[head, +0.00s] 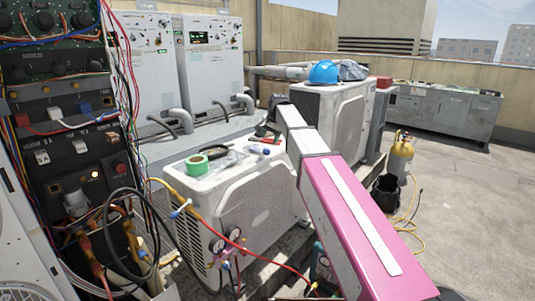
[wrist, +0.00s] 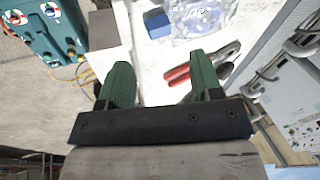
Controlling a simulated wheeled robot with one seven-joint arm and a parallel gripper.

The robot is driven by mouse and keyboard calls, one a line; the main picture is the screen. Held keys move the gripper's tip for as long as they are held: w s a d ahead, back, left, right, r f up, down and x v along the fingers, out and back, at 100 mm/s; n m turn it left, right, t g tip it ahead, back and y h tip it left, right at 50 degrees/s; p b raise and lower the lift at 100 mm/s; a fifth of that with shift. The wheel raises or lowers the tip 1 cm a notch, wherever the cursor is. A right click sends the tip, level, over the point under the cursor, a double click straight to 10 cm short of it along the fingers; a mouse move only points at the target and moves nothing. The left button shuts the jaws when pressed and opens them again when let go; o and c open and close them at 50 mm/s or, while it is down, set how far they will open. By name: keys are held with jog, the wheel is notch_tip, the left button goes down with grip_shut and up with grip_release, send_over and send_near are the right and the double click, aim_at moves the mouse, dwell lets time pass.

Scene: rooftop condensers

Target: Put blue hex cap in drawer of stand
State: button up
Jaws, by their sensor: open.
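A small angular blue piece (wrist: 157,23), which looks like the blue hex cap, lies on a white top in the wrist view. In the head view a small blue and white item (head: 258,149) lies on the near condenser (head: 255,200); I cannot tell whether it is the same thing. My gripper (wrist: 162,78) is open and empty, its two green fingers apart, with the blue piece beyond the fingertips. In the head view my gripper (head: 268,130) is small and partly hidden above the condenser's back edge. I cannot make out a stand's drawer for certain.
Red-handled pliers (wrist: 188,72) and a clear bag (wrist: 203,20) lie near the fingers. A green tape roll (head: 196,164) sits on the condenser. Gauges (head: 225,240) and hoses hang in front. A blue helmet (head: 323,72) is on the far condenser. A yellow cylinder (head: 401,158) stands right.

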aim_at(268, 150)
jog(key=shift+d+x, duration=0.15)
jog(key=shift+x, duration=1.65)
jog(key=shift+d+x, duration=0.15)
jog(key=shift+x, duration=1.6)
jog(key=shift+s+f, duration=0.1)
jog(key=shift+f, duration=0.05)
grip_shut()
